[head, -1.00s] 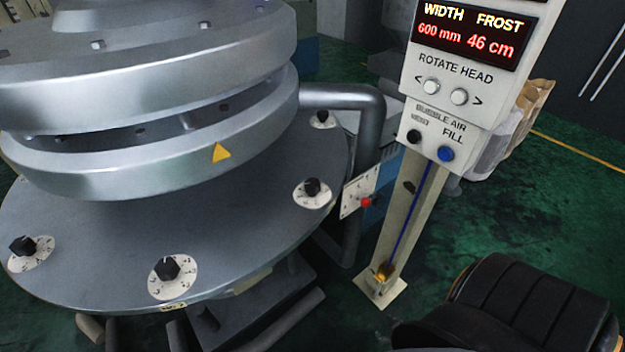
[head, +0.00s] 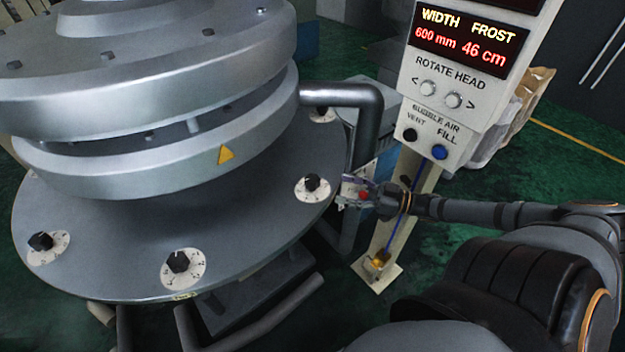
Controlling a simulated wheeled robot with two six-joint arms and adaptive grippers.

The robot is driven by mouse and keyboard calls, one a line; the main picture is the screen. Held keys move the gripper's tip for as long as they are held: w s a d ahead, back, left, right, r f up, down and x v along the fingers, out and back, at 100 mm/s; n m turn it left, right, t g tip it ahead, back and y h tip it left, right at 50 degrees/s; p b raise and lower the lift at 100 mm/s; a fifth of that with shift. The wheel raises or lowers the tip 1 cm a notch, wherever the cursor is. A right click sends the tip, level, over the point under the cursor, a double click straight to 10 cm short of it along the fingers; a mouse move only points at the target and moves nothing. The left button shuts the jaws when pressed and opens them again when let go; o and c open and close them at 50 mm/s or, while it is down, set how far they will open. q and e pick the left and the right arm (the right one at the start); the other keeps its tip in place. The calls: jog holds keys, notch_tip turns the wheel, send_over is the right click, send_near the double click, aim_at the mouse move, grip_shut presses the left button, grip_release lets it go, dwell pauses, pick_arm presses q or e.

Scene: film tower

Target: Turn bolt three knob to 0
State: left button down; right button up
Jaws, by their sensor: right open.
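Several black bolt knobs on round white dials sit around the rim of the grey metal disc (head: 110,265). One is at the left (head: 41,241), one at the front (head: 178,261) and one at the right (head: 312,182). I cannot read which is bolt three, and the dial numbers are too small to read. My right gripper (head: 350,194) is open and empty, just to the right of the right-hand knob and apart from it. My left gripper is out of view.
A bent grey pipe (head: 368,125) rises beside the disc's right edge. The white control panel (head: 445,95) on a post stands behind my right arm. A small plate with a red button is largely covered by my right gripper. The green floor (head: 560,180) is clear at right.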

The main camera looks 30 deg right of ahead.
aim_at(316, 186)
jog(key=b+x, duration=0.2)
jog(key=x, duration=0.1)
jog(key=b+x, duration=0.2)
jog(key=x, duration=0.1)
jog(key=b+x, duration=0.3)
jog(key=shift+w+f, duration=0.2)
jog(key=shift+f, duration=0.15)
jog(key=shift+w+a+r+b, duration=0.2)
jog(key=shift+w+a+b, duration=0.05)
jog(key=shift+w+b, duration=0.05)
jog(key=shift+r, duration=0.1)
jog(key=c, duration=1.2)
jog(key=shift+r+t+h+p, duration=0.2)
jog(key=shift+t+h+p, duration=0.15)
jog(key=shift+p, duration=0.3)
jog(key=m+t+h+p, duration=0.1)
jog(key=m+h+p, duration=0.1)
jog(key=h+p, duration=0.2)
jog(key=m+t+h+p, duration=0.1)
jog(key=m+h+p, duration=0.2)
jog(key=p, duration=0.6)
jog(key=m+t+h+p, duration=0.1)
jog(key=m+h+p, duration=0.2)
jog(key=p, duration=0.3)
jog(key=shift+r+h+p, duration=0.1)
jog(key=shift+h+p, duration=0.2)
jog(key=shift+h, duration=0.55)
jog(key=shift+f+m+h+p, duration=0.25)
jog(key=shift+m+h+p, duration=0.15)
jog(key=shift+p, duration=0.3)
